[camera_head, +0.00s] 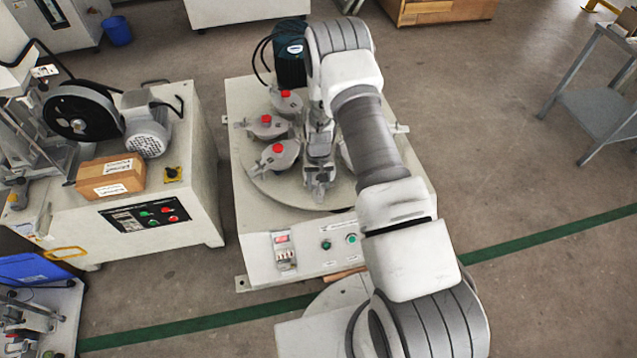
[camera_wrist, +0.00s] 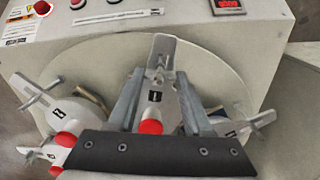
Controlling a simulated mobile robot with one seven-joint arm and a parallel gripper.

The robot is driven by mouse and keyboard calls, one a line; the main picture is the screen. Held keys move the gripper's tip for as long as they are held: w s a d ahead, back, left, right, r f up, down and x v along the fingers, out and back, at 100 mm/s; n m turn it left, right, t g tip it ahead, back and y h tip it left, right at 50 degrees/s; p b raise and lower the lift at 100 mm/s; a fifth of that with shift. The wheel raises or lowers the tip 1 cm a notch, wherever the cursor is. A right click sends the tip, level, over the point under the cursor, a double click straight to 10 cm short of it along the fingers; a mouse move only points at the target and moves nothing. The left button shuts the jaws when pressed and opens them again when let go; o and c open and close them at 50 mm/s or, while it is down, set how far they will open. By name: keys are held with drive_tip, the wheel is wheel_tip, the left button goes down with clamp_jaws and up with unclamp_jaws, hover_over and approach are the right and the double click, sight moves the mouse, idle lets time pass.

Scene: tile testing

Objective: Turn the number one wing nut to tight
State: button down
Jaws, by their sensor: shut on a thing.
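A round grey turntable (camera_head: 300,203) on a pale cabinet carries several grey pots with red knobs, each with a clamp and wing nut. My gripper (camera_wrist: 160,78) reaches over the turntable; in the head view it points down near the front rim. In the wrist view its two fingers stand on either side of a metal wing nut (camera_wrist: 160,60) at the front of the middle pot and are shut on it. That pot's label (camera_wrist: 154,96) is too small to read. My arm hides the right part of the turntable in the head view.
Neighbouring pots (camera_head: 278,150) stand close on the left, and another wing nut (camera_wrist: 258,121) shows at the right in the wrist view. A panel with buttons (camera_head: 339,243) is on the cabinet front. Another machine (camera_head: 190,205) stands left.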

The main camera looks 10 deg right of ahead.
sight(319, 185)
drive_tip(key=shift+m, duration=0.6)
drive_tip(key=shift+c, duration=1.6)
unclamp_jaws()
drive_tip(key=shift+r, duration=0.1)
wheel_tip(319, 185, up, 17)
drive_tip(key=p, duration=0.5)
drive_tip(key=shift+r, duration=0.15)
